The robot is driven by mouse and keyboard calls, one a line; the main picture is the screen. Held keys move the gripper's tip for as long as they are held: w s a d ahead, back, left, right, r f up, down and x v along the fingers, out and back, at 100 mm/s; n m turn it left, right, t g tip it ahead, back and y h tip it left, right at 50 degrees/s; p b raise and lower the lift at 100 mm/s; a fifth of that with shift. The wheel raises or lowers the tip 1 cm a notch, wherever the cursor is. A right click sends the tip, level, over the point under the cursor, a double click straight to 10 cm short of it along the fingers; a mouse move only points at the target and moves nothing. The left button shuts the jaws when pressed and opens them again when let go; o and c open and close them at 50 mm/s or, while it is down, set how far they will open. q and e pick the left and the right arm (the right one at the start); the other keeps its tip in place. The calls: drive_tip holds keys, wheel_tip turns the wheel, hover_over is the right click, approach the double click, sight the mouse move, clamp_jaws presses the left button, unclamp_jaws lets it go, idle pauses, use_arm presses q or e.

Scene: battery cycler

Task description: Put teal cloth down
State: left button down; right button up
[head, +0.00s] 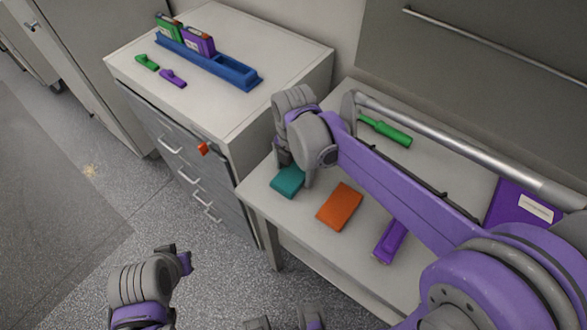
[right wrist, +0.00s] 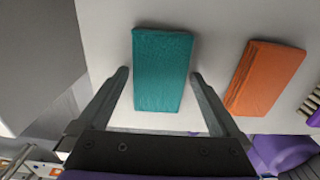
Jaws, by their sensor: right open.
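The teal cloth (head: 288,181) is a folded rectangular pad. It lies flat on the light table near its left front corner. In the right wrist view the teal cloth (right wrist: 163,70) sits between the two fingers of my right gripper (right wrist: 160,76), with a narrow gap at each side. My right gripper (head: 296,172) is open, low over the cloth, and hides part of it in the head view. My left gripper (head: 178,256) is over the floor at the lower left, away from the table; its opening is unclear.
An orange cloth (head: 340,206) lies right of the teal one. A purple-handled brush (head: 391,240), a green tool (head: 386,132) and a purple binder (head: 520,207) are also on the table. A drawer cabinet (head: 205,125) with a blue rack (head: 215,66) stands at the left.

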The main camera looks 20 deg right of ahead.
sight(294, 173)
wheel_tip(294, 173, up, 12)
drive_tip(key=shift+f+p, duration=0.2)
drive_tip(key=shift+p, duration=0.25)
idle(0.4)
